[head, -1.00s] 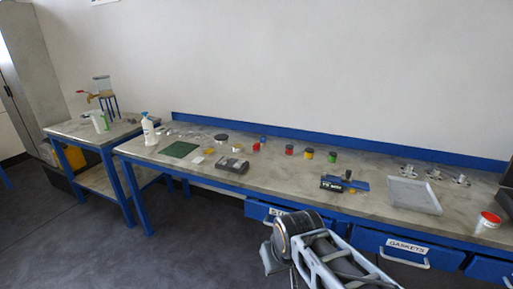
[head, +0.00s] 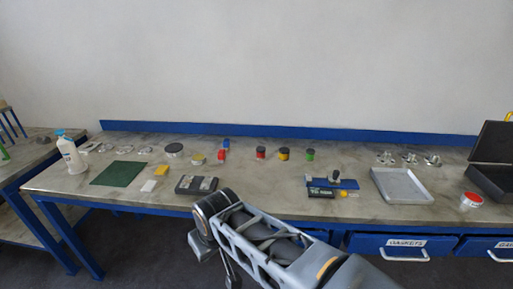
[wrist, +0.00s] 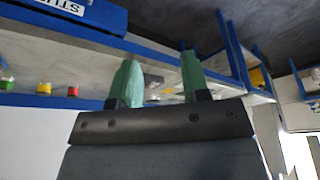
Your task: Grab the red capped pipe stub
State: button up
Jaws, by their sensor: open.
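A small red stub with a dark top (head: 261,153) stands upright toward the back of the long bench (head: 250,185), left of a yellow one and a green one. I take it for the red capped pipe stub. It also shows small and upside down at the left of the wrist view (wrist: 73,91). My gripper (wrist: 159,80) is open, with two green fingers apart and nothing held between them. It is well away from the stub. In the head view only my arm shows, in front of the bench; the fingers are hidden there.
The yellow stub (head: 283,154) and green stub (head: 310,154) stand to the right. A red and blue item (head: 222,155) stands to the left. A dark grey box (head: 196,185) sits nearer the front. A grey tray (head: 402,187) and a red-lidded jar (head: 470,201) are farther right.

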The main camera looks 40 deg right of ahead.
aim_at(261, 150)
jog(key=z, duration=0.5)
jog(key=i, duration=1)
jog(key=z, duration=0.6)
